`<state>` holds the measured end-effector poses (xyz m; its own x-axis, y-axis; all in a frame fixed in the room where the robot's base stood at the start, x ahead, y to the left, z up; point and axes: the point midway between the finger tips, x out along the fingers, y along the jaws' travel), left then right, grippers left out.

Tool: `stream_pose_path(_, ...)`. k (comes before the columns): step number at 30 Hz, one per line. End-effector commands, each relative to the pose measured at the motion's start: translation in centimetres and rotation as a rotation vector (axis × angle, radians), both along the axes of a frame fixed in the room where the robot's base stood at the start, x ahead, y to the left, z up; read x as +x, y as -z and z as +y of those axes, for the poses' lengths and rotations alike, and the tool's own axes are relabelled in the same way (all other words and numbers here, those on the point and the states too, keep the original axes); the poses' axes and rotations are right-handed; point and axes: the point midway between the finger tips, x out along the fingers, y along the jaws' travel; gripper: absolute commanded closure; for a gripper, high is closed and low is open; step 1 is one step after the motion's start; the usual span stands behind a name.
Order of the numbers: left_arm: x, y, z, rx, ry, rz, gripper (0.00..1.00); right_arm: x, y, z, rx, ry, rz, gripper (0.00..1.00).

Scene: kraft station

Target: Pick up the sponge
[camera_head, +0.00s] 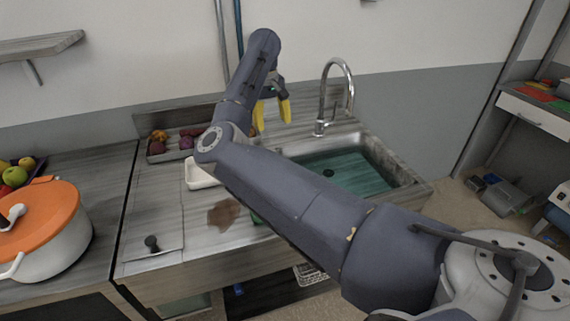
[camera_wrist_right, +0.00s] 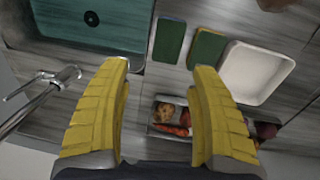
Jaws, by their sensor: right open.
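In the head view the right gripper (camera_head: 272,111) hangs above the back of the counter, beside the sink. My right arm covers most of the blocks' area there; only a small green patch (camera_head: 256,218) shows below it. The left gripper is not in view.
The sink (camera_head: 405,175) holds teal water, with a tall faucet (camera_head: 322,100) behind it. A white tray (camera_head: 196,176) and a produce tray (camera_head: 155,150) stand left of the gripper. An orange-lidded pot (camera_head: 50,245) is far left. A brown stain (camera_head: 223,213) marks the counter.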

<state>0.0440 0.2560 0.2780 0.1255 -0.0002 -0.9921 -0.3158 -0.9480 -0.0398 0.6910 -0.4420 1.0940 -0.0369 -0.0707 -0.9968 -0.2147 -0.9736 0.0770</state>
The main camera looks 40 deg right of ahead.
Motion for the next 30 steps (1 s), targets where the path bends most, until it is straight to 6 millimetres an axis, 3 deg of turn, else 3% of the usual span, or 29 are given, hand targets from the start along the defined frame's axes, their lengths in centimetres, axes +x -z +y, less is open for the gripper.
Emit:
stream_pose_path(7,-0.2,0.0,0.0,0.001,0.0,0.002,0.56,0.7,1.2,1.1,0.072,0.055,-0.038,0.38)
stream_pose_path(21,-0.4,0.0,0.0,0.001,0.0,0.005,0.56,0.7,9.4,1.1,0.071,0.053,-0.036,0.38)
stream_pose_path(30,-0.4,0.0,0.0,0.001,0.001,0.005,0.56,0.8,12.0,1.1,0.069,0.053,-0.039,0.38)
